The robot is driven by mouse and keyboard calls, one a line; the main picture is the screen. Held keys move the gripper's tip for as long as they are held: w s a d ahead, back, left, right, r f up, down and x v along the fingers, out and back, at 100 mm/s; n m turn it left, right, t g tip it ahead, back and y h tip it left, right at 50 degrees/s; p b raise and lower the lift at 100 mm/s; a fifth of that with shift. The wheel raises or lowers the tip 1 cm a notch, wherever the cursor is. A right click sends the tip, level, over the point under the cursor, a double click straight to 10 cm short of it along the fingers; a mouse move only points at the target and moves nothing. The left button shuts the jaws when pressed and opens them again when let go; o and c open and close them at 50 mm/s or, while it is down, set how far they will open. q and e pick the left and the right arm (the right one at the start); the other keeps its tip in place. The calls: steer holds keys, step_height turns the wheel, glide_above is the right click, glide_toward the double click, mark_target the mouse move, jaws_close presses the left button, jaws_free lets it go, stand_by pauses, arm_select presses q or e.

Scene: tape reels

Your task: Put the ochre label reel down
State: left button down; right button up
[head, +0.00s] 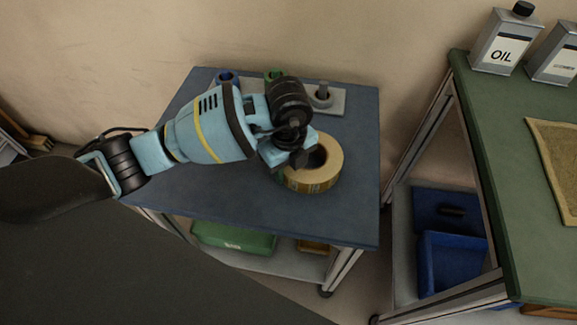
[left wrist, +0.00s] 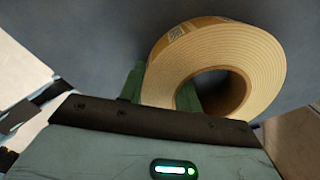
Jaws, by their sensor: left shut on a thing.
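The ochre label reel (head: 325,167) is a thick tan ring at the right part of the blue-grey table top (head: 220,195). My left gripper (head: 300,158) is shut on the reel's left wall. In the left wrist view the reel (left wrist: 255,60) fills the upper right, with one green finger (left wrist: 187,97) inside its hole and the other (left wrist: 133,82) outside. I cannot tell whether the reel touches the table. My right gripper is not in view.
A grey plate with a peg (head: 323,95) stands at the table's back, with a blue reel (head: 228,77) and a green one (head: 274,75) nearby, partly hidden by my arm. A green bench (head: 515,150) with oil cans (head: 500,45) is at right. The table's front is clear.

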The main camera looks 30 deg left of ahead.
arm_select(q)
steer(key=c, duration=1)
jaws_free()
step_height(320, 180, up, 12)
steer(key=p, duration=0.1)
steer(key=shift+r+p, duration=0.15)
steer(key=shift+p, duration=0.25)
steer(key=shift+s, duration=0.1)
